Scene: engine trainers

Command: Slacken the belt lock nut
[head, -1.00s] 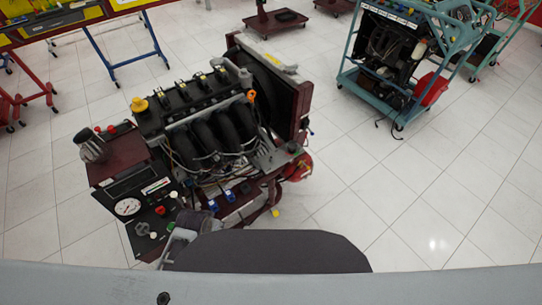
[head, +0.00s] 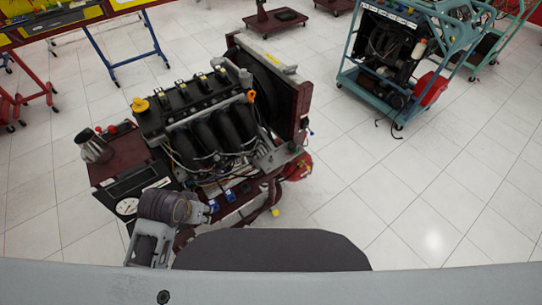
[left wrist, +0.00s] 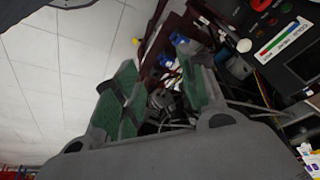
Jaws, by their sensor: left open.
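The engine trainer (head: 205,115) stands in a dark red frame left of centre in the head view. I cannot make out the belt lock nut in either view. My left gripper (head: 207,208) is low in front of the trainer, by its blue connectors (head: 222,197), partly hidden by my own wrist. In the left wrist view the left gripper (left wrist: 160,92) is open, its green-padded fingers apart. Between and behind them are a rounded grey metal part (left wrist: 161,99) and dark wiring; I see nothing held. My right gripper is in neither view.
A radiator (head: 283,88) stands at the trainer's back right. A teal-framed trainer (head: 390,60) is farther off. The tiled floor at right is clear.

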